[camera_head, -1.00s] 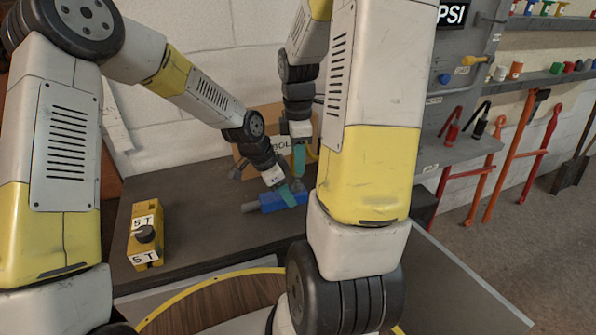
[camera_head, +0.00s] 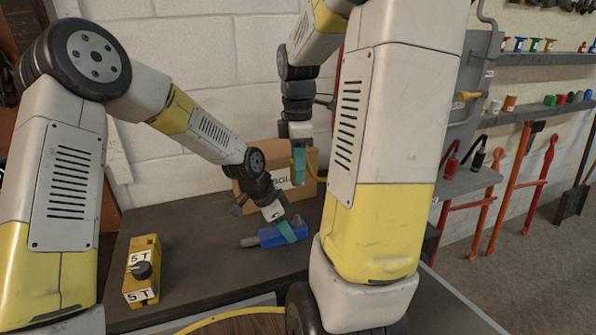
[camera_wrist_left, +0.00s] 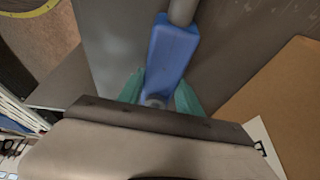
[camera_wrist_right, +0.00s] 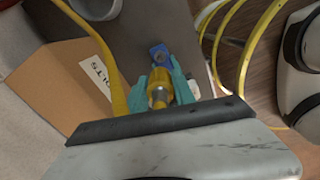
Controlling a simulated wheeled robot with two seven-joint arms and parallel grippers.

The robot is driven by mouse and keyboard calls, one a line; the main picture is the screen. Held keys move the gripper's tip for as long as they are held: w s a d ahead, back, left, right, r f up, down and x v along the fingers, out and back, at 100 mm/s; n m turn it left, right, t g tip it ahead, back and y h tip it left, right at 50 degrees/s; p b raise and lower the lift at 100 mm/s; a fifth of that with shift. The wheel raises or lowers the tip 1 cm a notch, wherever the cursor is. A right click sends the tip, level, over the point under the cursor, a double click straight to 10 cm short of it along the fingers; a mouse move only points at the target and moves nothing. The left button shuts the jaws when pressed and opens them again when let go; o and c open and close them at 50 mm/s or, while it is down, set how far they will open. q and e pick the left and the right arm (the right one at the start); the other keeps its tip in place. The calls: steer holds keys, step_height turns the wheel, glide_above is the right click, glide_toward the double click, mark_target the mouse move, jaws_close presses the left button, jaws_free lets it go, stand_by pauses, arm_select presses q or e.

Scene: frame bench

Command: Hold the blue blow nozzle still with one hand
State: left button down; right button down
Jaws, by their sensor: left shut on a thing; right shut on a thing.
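The blue blow nozzle (camera_head: 268,237) lies low over the dark bench top, its grey tip pointing left in the head view. My left gripper (camera_head: 288,231) is shut on it. In the left wrist view the blue body (camera_wrist_left: 170,52) sits between the teal fingers (camera_wrist_left: 158,92). My right gripper (camera_head: 298,166) is above the nozzle, apart from it. In the right wrist view it is shut on a yellow hose fitting (camera_wrist_right: 158,90), with the nozzle (camera_wrist_right: 160,54) beyond. The fitting is hidden in the head view.
A cardboard box (camera_head: 308,183) with a partly hidden label stands behind the grippers. A yellow hose (camera_wrist_right: 112,72) runs close by my right gripper. A yellow block marked 5 T (camera_head: 140,271) stands at the bench's left. The bench (camera_head: 195,262) is bare between block and nozzle.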

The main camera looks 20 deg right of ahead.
steer(key=shift+r, duration=1.1)
arm_select(q)
steer(key=c, duration=0.7)
jaws_free()
steer(key=v, duration=1.2)
steer(key=shift+d, duration=0.1)
